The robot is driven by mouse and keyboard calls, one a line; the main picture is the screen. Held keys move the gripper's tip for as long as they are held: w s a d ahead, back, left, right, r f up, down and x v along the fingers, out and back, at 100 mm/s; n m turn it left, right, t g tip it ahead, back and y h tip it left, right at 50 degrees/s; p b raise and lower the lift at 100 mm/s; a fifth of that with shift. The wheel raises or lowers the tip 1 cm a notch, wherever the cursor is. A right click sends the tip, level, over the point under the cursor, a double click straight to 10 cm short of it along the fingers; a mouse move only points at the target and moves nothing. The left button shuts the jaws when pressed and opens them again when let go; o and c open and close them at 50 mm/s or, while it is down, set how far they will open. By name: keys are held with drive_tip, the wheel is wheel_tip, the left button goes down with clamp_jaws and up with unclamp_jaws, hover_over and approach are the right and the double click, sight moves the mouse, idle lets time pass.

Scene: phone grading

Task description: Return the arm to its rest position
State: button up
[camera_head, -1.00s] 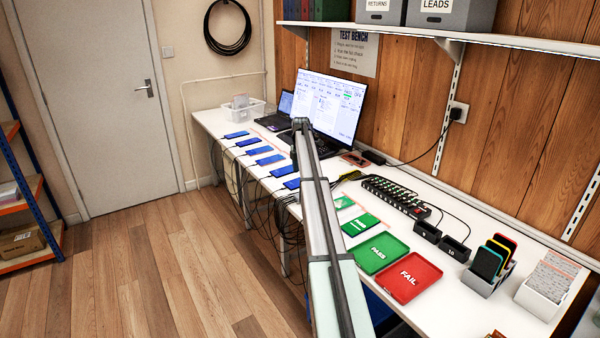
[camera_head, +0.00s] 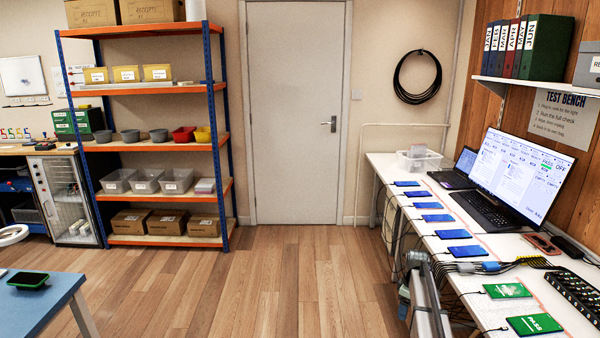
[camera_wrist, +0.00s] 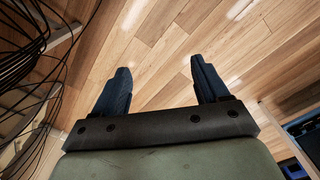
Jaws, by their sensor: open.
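My gripper (camera_wrist: 160,85) shows in the wrist view with its two dark fingers spread apart and nothing between them. It points down toward the wooden floor (camera_wrist: 165,45). In the head view, part of my arm shows at the lower right, low beside the white bench (camera_head: 385,170). The fingertips cannot be made out in the head view.
Black cables (camera_wrist: 25,45) hang close on the left in the wrist view. Several blue phones (camera_head: 432,218) lie along the bench. A shelf rack (camera_head: 218,130) stands left of the door (camera_head: 296,120). The floor (camera_head: 250,290) between is clear.

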drive_tip(key=s+a+f+m, duration=0.3)
drive_tip(key=s+a, duration=0.4)
drive_tip(key=s, duration=0.2)
drive_tip(key=s+a+f+m, duration=0.35)
drive_tip(key=s+a, duration=0.35)
drive_tip(key=s, duration=0.3)
drive_tip(key=s+a+f+m, duration=0.2)
drive_tip(key=s+a+m, duration=0.1)
drive_tip(key=s+a, duration=0.5)
drive_tip(key=s+f+g, duration=0.2)
drive_tip(key=s+f, duration=0.5)
drive_tip(key=s, duration=0.3)
drive_tip(key=s+f+g, duration=0.2)
drive_tip(key=s+f, duration=0.5)
drive_tip(key=s, duration=0.3)
drive_tip(key=s+d+f+g, duration=0.1)
drive_tip(key=s+f+g, duration=0.1)
drive_tip(key=s+f, duration=0.5)
drive_tip(key=s, duration=0.2)
drive_tip(key=shift+s+g, duration=0.4)
drive_tip(key=shift+d, duration=0.1)
